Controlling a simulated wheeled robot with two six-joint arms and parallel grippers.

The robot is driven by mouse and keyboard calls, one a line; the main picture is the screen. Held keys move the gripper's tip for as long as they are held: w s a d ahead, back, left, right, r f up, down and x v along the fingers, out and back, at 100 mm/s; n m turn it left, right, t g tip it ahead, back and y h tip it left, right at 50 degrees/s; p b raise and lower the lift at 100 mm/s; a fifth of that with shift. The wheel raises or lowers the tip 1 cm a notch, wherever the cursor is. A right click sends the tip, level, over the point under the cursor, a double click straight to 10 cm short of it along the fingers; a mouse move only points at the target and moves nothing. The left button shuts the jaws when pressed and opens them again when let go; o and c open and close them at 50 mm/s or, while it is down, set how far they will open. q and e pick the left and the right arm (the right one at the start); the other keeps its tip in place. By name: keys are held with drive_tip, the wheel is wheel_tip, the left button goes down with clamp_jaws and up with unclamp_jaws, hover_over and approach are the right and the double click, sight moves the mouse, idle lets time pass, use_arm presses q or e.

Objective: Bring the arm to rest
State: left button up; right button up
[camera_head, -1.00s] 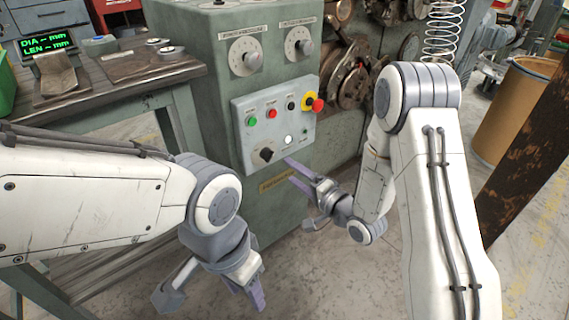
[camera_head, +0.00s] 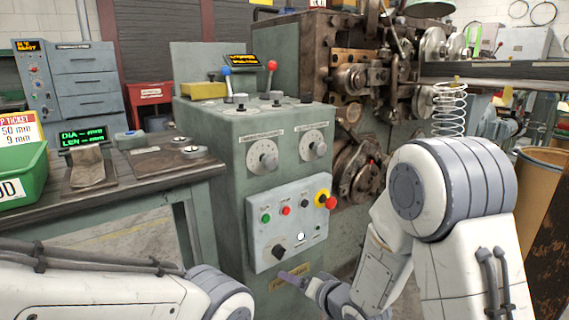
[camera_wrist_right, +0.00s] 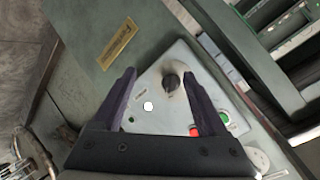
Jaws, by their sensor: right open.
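My right arm (camera_head: 440,200) comes in from the right in the head view. Its gripper (camera_head: 300,279) is just below the coiler's control panel (camera_head: 322,190), near the black rotary knob (camera_head: 279,252), and is partly hidden by its own wrist. In the right wrist view the gripper (camera_wrist_right: 159,72) has its two dark fingers spread wide, with nothing between them but the panel behind. The black knob (camera_wrist_right: 171,82) and a white round button (camera_wrist_right: 148,106) show beyond the fingers. My left arm (camera_head: 90,285) shows at the bottom left; its gripper is out of view.
The green machine cabinet (camera_head: 215,135) fills the middle. A workbench (camera_head: 190,172) with a green display (camera_head: 83,138) and a green bin (camera_head: 25,172) stands left. The coiling mechanism (camera_head: 365,165) and a hanging spring (camera_head: 449,108) are behind my right arm. A brown drum (camera_head: 540,185) stands right.

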drive_tip(key=s+r+n+g+h, duration=0.2)
drive_tip(key=s+n+g, duration=0.15)
drive_tip(key=s, duration=0.65)
drive_tip(key=s+d+r+n+g+h, duration=0.1)
drive_tip(key=s+r+n+g+h, duration=0.2)
drive_tip(key=s, duration=0.7)
drive_tip(key=s+r+n+g+h, duration=0.1)
drive_tip(key=s+n+g, duration=0.35)
drive_tip(key=s, duration=0.55)
wheel_tip(320, 180, up, 34)
drive_tip(key=p, duration=3.3)
drive_tip(key=shift+d+f+t+p, duration=0.15)
drive_tip(key=shift+d+t+p, duration=0.1)
drive_tip(key=shift+t+p, duration=0.15)
drive_tip(key=shift+w, duration=0.1)
